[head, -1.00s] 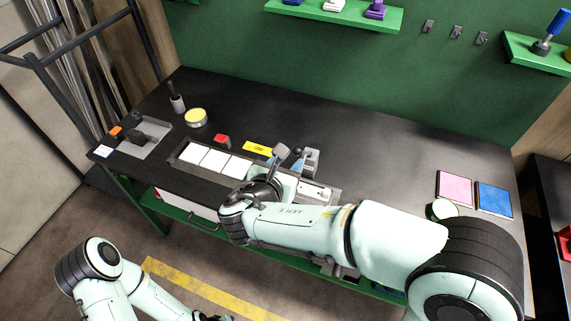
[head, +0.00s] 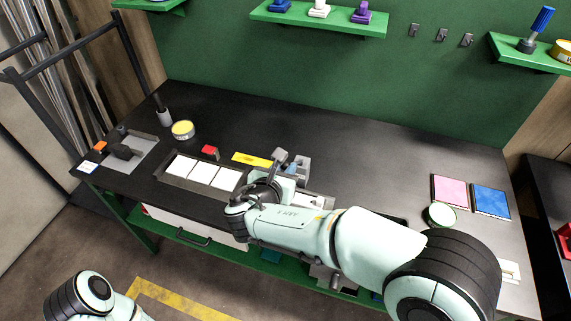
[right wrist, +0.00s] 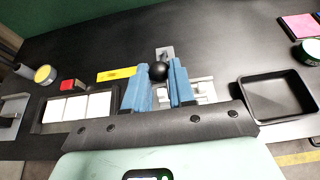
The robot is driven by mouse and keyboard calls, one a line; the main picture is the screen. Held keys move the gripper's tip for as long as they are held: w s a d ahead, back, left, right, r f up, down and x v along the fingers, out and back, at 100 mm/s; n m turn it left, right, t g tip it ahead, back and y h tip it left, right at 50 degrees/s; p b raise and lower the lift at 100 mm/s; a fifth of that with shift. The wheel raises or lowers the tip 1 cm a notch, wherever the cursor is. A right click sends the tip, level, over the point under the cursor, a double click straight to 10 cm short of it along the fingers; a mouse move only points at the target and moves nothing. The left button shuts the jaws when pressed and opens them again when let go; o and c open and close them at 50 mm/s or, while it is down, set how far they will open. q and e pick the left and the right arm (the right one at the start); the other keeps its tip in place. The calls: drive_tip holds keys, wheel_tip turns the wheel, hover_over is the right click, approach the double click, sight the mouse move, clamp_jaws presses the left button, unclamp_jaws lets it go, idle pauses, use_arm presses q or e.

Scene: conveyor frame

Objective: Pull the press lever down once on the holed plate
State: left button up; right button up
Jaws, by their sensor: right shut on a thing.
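My right gripper shows in the right wrist view (right wrist: 159,82), its two blue fingers on either side of a round black knob (right wrist: 158,71). It is shut on this knob, which I take to be the press lever's. In the head view my right arm and wrist cover most of the press, and the knob is hidden there. A pale plate (right wrist: 203,90) with dark spots lies just right of the fingers, partly covered; I cannot tell its holes clearly. My left gripper is outside the frames; only part of its arm shows at lower left of the head view.
A tray of white cards (head: 163,178) lies left of the press, with a red block (head: 210,152) and yellow strip (head: 251,159) behind. An empty black tray (right wrist: 243,98) is to the right. Pink (head: 451,190) and blue (head: 491,201) pads lie further right. The back bench is clear.

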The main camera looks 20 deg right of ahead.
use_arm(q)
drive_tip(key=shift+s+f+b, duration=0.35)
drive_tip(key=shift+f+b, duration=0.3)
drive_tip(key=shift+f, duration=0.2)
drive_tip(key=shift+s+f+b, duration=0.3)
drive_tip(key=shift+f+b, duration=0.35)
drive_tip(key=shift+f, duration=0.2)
use_arm(e)
drive_tip(key=shift+s+a+f, duration=0.3)
drive_tip(key=shift+s+f, duration=0.15)
drive_tip(key=shift+f, duration=0.3)
drive_tip(key=shift+s+a+f, duration=0.35)
drive_tip(key=shift+s+f, duration=0.15)
drive_tip(key=shift+f, duration=0.3)
drive_tip(key=shift+s+a+f, duration=0.3)
drive_tip(key=shift+s+f, duration=0.15)
drive_tip(key=shift+f, duration=0.3)
